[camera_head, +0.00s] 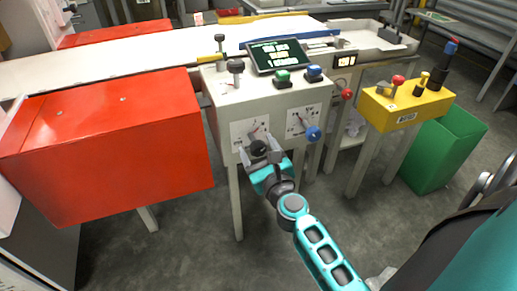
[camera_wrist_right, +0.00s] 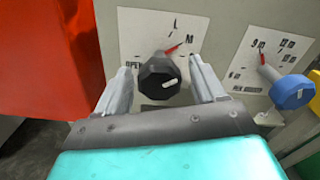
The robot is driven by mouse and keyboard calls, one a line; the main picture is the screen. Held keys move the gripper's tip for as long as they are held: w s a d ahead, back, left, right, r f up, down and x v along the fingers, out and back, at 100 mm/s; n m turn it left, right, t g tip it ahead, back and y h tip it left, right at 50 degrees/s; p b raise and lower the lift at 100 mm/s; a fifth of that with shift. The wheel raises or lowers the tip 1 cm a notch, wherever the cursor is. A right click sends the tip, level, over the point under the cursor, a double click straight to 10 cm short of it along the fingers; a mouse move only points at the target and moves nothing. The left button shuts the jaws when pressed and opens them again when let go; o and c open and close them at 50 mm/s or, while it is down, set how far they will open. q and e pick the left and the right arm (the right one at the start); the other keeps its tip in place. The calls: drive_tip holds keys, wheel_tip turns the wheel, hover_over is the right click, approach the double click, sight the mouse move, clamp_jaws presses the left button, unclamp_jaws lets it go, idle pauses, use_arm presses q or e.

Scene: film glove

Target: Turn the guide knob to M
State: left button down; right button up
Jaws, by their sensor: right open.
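The guide knob (camera_head: 258,147) is a black knob on the front face of the white machine. In the right wrist view the knob (camera_wrist_right: 158,76) has a white mark on its face. A red pointer (camera_wrist_right: 174,49) behind it slants up and right, its tip close to the letter M on the white dial plate (camera_wrist_right: 140,25), which also bears L and OPEN. My right gripper (camera_head: 259,151) is open, with one finger on each side of the knob; gaps show between knob and fingers in the wrist view (camera_wrist_right: 161,88). My left gripper is not in view.
A blue knob (camera_head: 313,134) with its own dial is to the right on the same face. A red box-shaped cover (camera_head: 110,140) stands close on the left. A screen (camera_head: 279,56), green button (camera_head: 283,78) and blue button (camera_head: 314,73) are on top. A yellow control box (camera_head: 408,105) is farther right.

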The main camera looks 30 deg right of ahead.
drive_tip(key=shift+s, duration=0.1)
drive_tip(key=v, duration=1.2)
drive_tip(key=shift+s+a+b, duration=0.2)
drive_tip(key=shift+s+b, duration=0.1)
drive_tip(key=shift+s, duration=0.05)
